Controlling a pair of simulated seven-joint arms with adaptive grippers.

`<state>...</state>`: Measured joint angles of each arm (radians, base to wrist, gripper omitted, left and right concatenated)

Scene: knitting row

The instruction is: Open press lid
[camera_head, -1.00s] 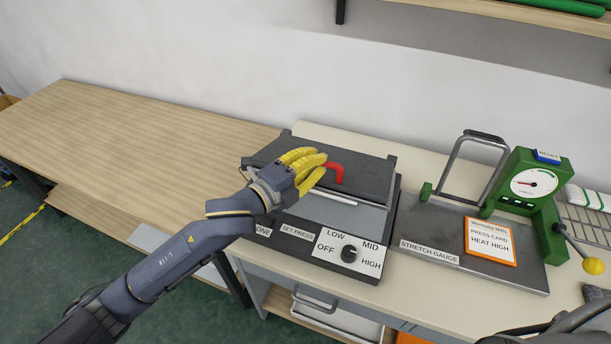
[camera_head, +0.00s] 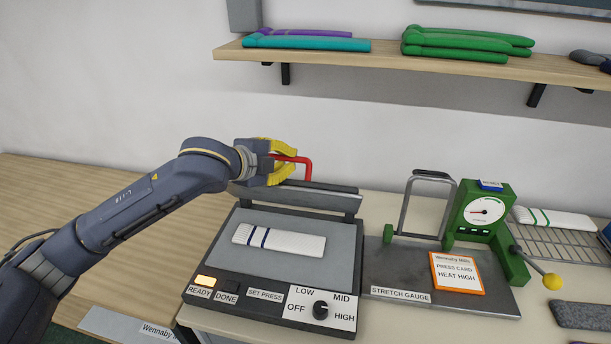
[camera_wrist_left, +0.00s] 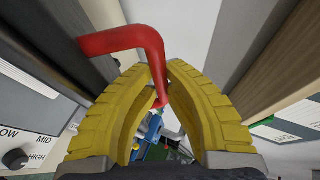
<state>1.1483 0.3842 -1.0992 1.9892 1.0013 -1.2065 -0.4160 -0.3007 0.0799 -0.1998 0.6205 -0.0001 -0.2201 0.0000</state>
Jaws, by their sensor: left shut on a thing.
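The press (camera_head: 222,264) stands on the bench with its dark lid (camera_head: 300,195) raised at the back. A white folded knit piece with dark blue stripes (camera_head: 280,238) lies on its grey lower plate. The READY lamp (camera_head: 206,281) glows amber. The red lid handle (camera_head: 306,168) stands at the top of the lid; it also shows in the left wrist view (camera_wrist_left: 130,40). My left gripper (camera_head: 290,164), with yellow fingers, is shut on the handle; in the left wrist view its fingers (camera_wrist_left: 165,75) close around the bar. My right gripper is not in view.
The stretch gauge (camera_head: 385,262) with its green dial stand (camera_head: 478,212), metal frame and orange-edged press card (camera_head: 457,272) stands right of the press. A wire rack (camera_head: 570,240) is farther right. A shelf (camera_head: 380,61) with folded knits hangs above.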

